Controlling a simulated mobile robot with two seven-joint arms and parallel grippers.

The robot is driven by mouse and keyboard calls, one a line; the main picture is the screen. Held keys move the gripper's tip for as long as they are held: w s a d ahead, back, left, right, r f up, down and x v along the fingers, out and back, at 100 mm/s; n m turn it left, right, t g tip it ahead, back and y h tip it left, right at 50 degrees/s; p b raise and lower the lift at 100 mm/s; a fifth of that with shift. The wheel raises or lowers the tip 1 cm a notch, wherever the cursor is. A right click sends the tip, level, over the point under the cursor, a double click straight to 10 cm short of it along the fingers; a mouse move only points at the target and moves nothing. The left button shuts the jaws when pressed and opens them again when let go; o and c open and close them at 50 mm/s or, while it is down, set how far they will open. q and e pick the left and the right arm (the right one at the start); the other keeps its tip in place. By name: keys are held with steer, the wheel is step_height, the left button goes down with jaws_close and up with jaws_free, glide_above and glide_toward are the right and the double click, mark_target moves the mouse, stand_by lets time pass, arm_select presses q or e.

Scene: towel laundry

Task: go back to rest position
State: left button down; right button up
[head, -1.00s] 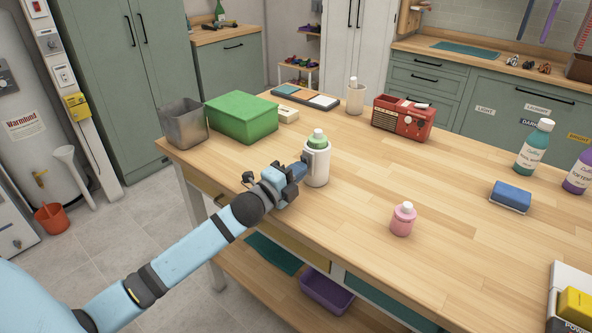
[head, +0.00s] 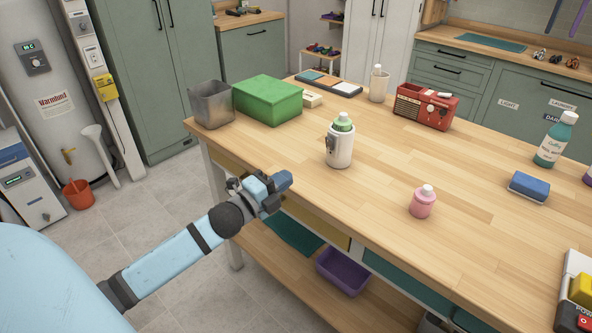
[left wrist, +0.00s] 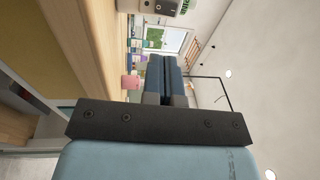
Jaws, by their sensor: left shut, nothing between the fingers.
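My left gripper (head: 284,180) is shut and empty at the near left edge of the wooden table (head: 390,215). In the left wrist view its two dark fingers (left wrist: 164,75) lie together with nothing between them. My right gripper is in neither view.
A metal bin (head: 212,104), a green box (head: 267,101), a red radio (head: 423,106) and a white bottle (head: 378,84) stand toward the table's far side. A pink bottle (head: 422,201) and a blue sponge (head: 529,187) are to the right. A purple bin (head: 343,271) is on the lower shelf.

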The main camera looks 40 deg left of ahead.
arm_select(q)
steer(key=shift+s+a+f, duration=0.1)
steer(key=shift+s+a, duration=0.05)
steer(key=shift+s, duration=0.25)
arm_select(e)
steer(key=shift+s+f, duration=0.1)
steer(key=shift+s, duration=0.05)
arm_select(q)
steer(key=s+d+f+n+g, duration=0.9)
steer(key=s+d+f+n, duration=0.85)
steer(key=d+f, duration=0.4)
step_height(320, 180, up, 14)
steer(key=s+a+p, duration=0.1)
steer(key=a+p, duration=0.1)
steer(key=p, duration=1.7)
steer(key=shift+s+r+t+p, duration=0.15)
steer(key=shift+r+t+p, duration=0.1)
steer(key=shift+t+p, duration=0.15)
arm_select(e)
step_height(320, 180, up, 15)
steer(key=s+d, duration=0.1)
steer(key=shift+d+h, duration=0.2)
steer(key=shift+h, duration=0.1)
arm_select(q)
steer(key=shift+m, duration=0.25)
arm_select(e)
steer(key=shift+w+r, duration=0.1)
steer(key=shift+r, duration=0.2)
